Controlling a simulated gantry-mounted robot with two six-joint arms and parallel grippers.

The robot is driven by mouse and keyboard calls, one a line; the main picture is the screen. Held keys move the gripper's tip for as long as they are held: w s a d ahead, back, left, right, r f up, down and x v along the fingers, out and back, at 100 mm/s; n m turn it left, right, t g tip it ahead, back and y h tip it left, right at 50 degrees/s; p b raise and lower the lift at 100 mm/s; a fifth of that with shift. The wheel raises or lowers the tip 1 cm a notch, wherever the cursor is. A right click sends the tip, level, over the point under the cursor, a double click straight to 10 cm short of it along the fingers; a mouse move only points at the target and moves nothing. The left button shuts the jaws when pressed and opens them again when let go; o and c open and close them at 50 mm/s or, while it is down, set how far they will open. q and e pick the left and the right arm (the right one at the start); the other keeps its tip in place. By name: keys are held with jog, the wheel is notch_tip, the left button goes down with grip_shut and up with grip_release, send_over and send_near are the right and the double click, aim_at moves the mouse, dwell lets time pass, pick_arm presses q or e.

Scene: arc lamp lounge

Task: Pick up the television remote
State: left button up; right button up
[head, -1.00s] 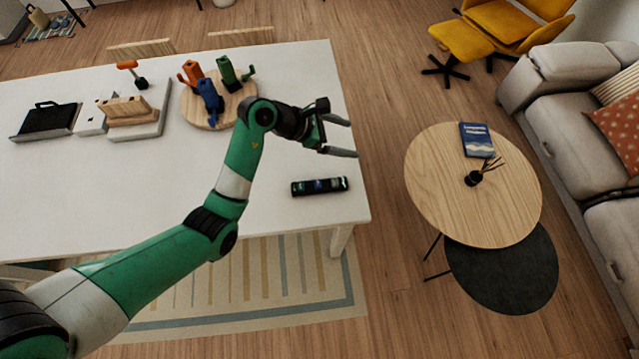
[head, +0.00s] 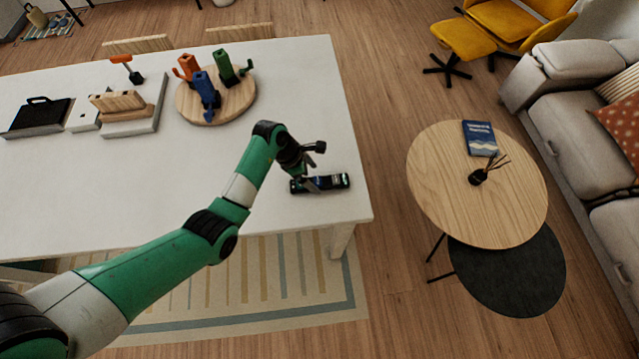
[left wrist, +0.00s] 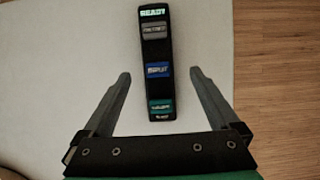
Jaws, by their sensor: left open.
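The television remote (head: 332,182) is a dark bar with coloured labels, lying flat on the white table (head: 240,200) near its front right corner. It also shows in the left wrist view (left wrist: 155,48), upright in the picture, with a lit "READY" label, a grey, a blue and a green patch. My left gripper (head: 312,170) is over the remote and hides part of its left half in the head view. In the left wrist view the left gripper (left wrist: 158,90) is open, with one finger on each side of the remote's near part and gaps between. My right gripper is not in view.
A round wooden board (head: 240,108) with orange, blue and green pieces stands further back on the table.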

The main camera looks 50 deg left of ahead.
aim_at(319, 180)
pick_arm(q)
jog(key=b+x, duration=0.2)
jog(key=x, duration=0.3)
jog(key=shift+w, duration=0.15)
jog(key=shift+r, duration=0.1)
grip_shut()
